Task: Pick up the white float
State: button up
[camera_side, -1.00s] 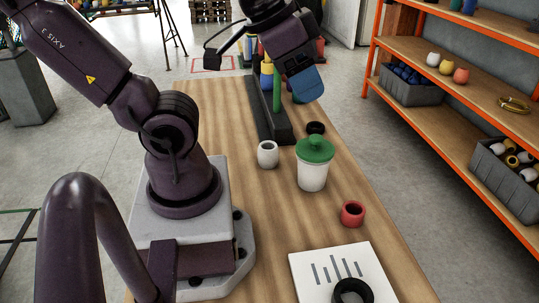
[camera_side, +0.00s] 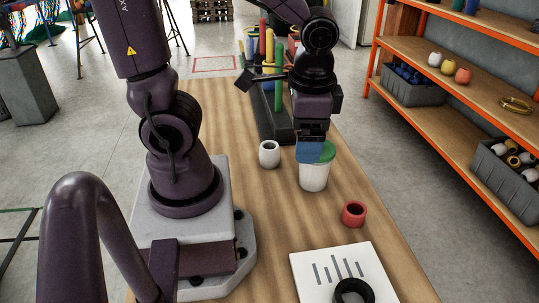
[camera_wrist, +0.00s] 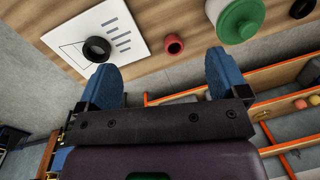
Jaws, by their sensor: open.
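The white float (camera_side: 269,154) is a small hollow cylinder standing upright on the wooden table, left of a white jar with a green lid (camera_side: 314,178). My gripper (camera_side: 310,158) points down to the right of the float, apart from it. Its blue fingers overlap the green lid in the side view; I cannot tell the gap to it there. In the wrist view my gripper (camera_wrist: 160,65) has its two blue fingers wide apart with nothing between them. The white float does not show in the wrist view.
A red float (camera_side: 354,214) stands nearer the camera, also seen in the wrist view (camera_wrist: 173,44). A black ring (camera_side: 352,291) lies on a white board (camera_side: 313,284). A dark rack with coloured upright rods (camera_side: 278,95) stands behind. An orange-framed shelf (camera_side: 450,115) is at right.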

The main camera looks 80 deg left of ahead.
jog(key=s+a+f+m+g+y, duration=0.2)
jog(key=a+f+m+g+y, duration=0.15)
jog(key=f, duration=0.45)
jog(key=m+y, duration=0.9)
jog(key=m, duration=0.1)
send_near(272, 160)
jog(key=shift+h, duration=0.25)
jog(key=s, duration=0.1)
jog(key=s+d+r, duration=0.1)
jog(key=s, duration=0.2)
jog(key=shift+s+d+r, duration=0.1)
jog(key=shift+d+r, duration=0.1)
jog(key=shift+r, duration=0.15)
jog(key=shift+w+a+f+m+t, duration=0.1)
jog(key=shift+w+f+m+t, duration=0.05)
jog(key=shift+w+m+t, duration=0.35)
jog(key=shift+w+a+f+m+t, duration=0.15)
jog(key=shift+w+m+t, duration=0.1)
jog(key=shift+w+t, duration=0.3)
jog(key=shift+w, duration=0.2)
jog(key=x, duration=1.2)
jog(key=shift+w+a+f, duration=0.2)
jog(key=shift+a, duration=0.2)
jog(key=c, duration=1)
